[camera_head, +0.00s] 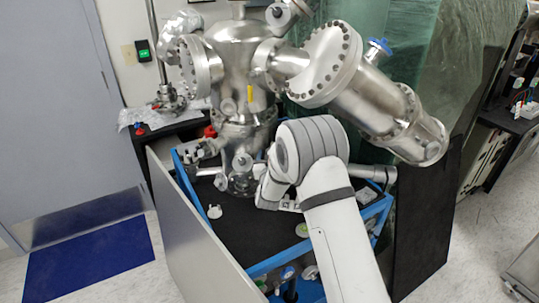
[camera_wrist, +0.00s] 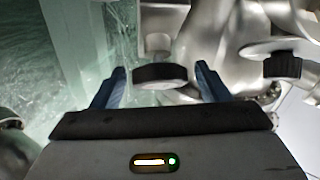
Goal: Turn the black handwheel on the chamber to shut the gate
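In the wrist view a black handwheel (camera_wrist: 160,74) on a metal stem lies between the two blue fingers of my gripper (camera_wrist: 160,72). The gripper is open, with a gap on each side of the wheel; I cannot tell how far the wheel sits in depth between the fingertips. A second black knob (camera_wrist: 282,66) shows to the right, outside the fingers. In the head view the steel chamber (camera_head: 240,70) stands over the cart, and my arm reaches toward its lower part. My arm hides the handwheel and fingers there.
A large flanged steel cylinder (camera_head: 340,70) juts from the chamber's right side, above my arm. The blue-framed cart (camera_head: 266,264) has a black top with small loose parts. A grey panel (camera_head: 190,235) stands at its left. Greenish clear sheeting (camera_head: 420,40) hangs behind.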

